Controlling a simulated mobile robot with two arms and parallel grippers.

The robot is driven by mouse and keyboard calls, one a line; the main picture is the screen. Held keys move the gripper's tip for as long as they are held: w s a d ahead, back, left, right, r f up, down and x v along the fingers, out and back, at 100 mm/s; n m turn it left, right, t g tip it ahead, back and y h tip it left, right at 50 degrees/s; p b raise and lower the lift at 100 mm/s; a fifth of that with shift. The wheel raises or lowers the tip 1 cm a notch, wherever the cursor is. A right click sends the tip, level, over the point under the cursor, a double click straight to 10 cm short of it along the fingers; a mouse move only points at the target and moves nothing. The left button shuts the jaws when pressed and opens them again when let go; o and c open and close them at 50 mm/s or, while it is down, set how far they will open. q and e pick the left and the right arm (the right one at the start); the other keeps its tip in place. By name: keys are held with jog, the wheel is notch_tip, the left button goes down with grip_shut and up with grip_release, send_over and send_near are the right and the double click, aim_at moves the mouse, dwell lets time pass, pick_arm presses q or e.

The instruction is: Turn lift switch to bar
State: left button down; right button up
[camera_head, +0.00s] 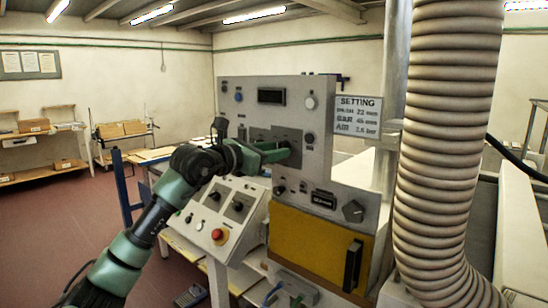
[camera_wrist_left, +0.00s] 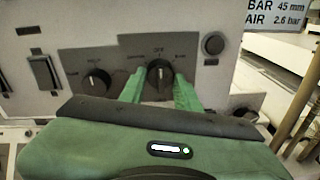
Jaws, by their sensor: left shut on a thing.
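The control panel (camera_head: 232,112) stands upright ahead of me. My left gripper (camera_head: 284,151) reaches in from the left to a dark plate on it. In the left wrist view, the green fingers (camera_wrist_left: 165,92) are shut on a round black rotary switch (camera_wrist_left: 160,74), one on each side. Its pale pointer mark stands about upright, under the middle label of several small ones. A second black knob (camera_wrist_left: 97,82) is on the same plate to the left, untouched. The small labels are hard to read, so I cannot tell for sure which switch is the lift. My right gripper does not show.
A setting sign (camera_head: 358,115) is right of the panel. A thick ribbed hose (camera_head: 447,130) hangs at the right. Below are a sloped console with a red button (camera_head: 218,235) and a yellow door (camera_head: 310,250) with a black handle. Open floor lies at the left.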

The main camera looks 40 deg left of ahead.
pick_arm(q)
jog(key=m+y+b, duration=0.1)
jog(key=m+b, duration=0.1)
jog(key=m, duration=0.8)
dwell(0.6)
jog(key=c, duration=1)
grip_release()
